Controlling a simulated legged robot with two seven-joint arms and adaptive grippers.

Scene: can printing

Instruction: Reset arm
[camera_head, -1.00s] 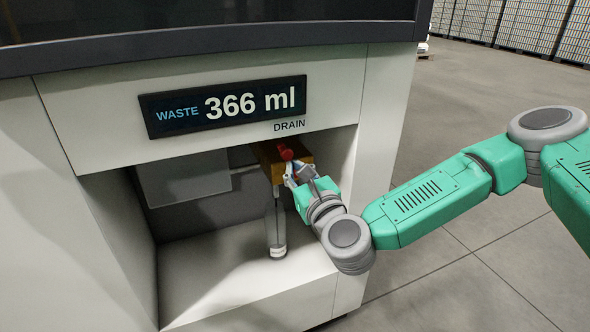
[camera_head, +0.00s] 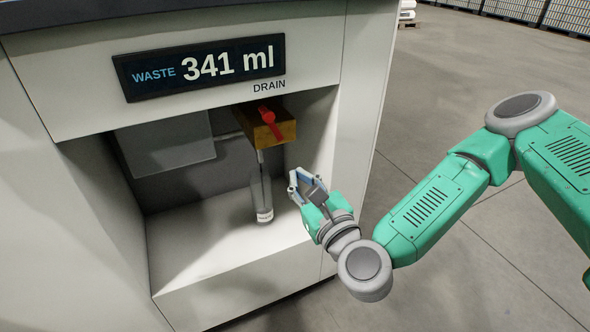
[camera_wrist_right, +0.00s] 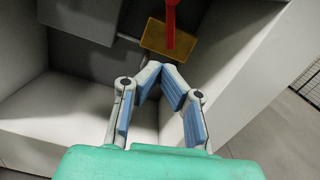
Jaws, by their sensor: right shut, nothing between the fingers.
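My right gripper (camera_head: 300,180) is at the front of the machine's recess, to the right of and below the drain valve, apart from it. It is shut and empty, and it also shows in the right wrist view (camera_wrist_right: 160,72). The brass valve block (camera_head: 257,131) carries a red handle (camera_head: 269,119). In the right wrist view the red handle (camera_wrist_right: 171,22) and block (camera_wrist_right: 168,40) lie beyond the fingertips. A clear bottle (camera_head: 262,198) stands upright on the recess floor under the valve. My left gripper is out of view.
The waste display (camera_head: 200,67) reads 341 ml above the recess. A grey box (camera_head: 166,145) hangs at the back left inside. The recess side wall (camera_wrist_right: 235,60) is close on the right. Open floor (camera_head: 460,270) lies right of the machine.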

